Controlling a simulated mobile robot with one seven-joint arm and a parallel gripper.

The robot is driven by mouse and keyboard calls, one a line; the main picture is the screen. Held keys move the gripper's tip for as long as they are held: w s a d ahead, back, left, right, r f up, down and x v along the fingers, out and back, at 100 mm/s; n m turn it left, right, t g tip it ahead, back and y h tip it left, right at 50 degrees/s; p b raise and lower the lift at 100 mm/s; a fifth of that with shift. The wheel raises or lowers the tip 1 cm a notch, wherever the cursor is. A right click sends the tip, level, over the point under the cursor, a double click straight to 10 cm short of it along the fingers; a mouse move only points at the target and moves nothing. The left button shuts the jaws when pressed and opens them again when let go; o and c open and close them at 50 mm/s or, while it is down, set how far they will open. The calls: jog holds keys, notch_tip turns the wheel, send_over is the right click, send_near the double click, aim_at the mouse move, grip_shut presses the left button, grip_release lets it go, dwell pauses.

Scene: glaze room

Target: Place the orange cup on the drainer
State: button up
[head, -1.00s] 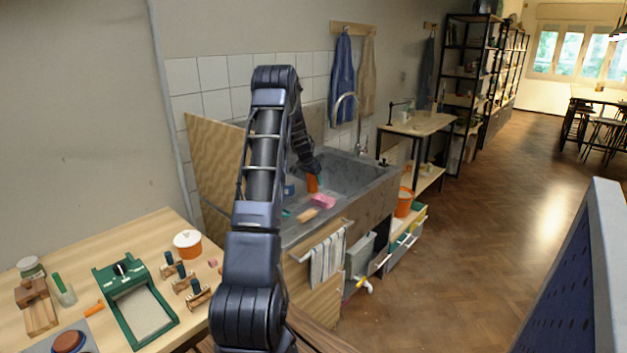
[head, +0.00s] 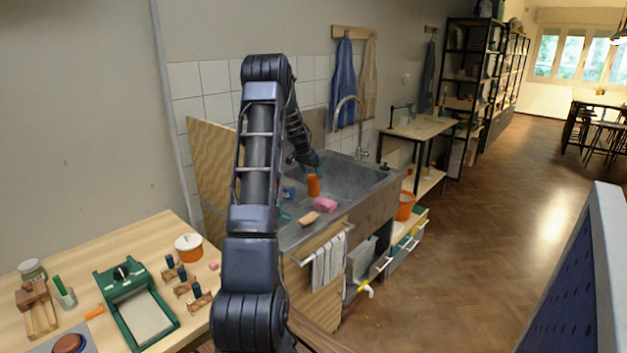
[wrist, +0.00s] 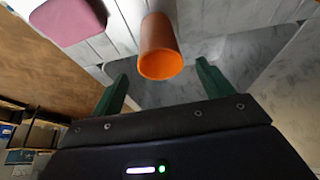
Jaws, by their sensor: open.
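The orange cup (head: 313,185) stands upright on the grey drainer (head: 299,205), the ribbed surface left of the sink basin. In the wrist view the orange cup (wrist: 160,48) shows its rim towards me, and pale slats of the drainer (wrist: 122,32) lie beside it. My gripper (wrist: 161,79) is open, with its green fingers either side of the cup's rim end and visible gaps to both. In the head view my gripper is small and partly hidden by my arm, just above and behind the cup.
A pink sponge (head: 325,204) and a wooden brush (head: 310,218) lie near the cup at the front. A blue item (head: 289,192) is left of it. The basin (head: 350,180) and tap (head: 361,125) are to the right. A wooden panel (head: 212,165) stands at the left.

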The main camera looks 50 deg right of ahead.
jog(key=shift+v, duration=2.4)
jog(key=shift+f, duration=0.1)
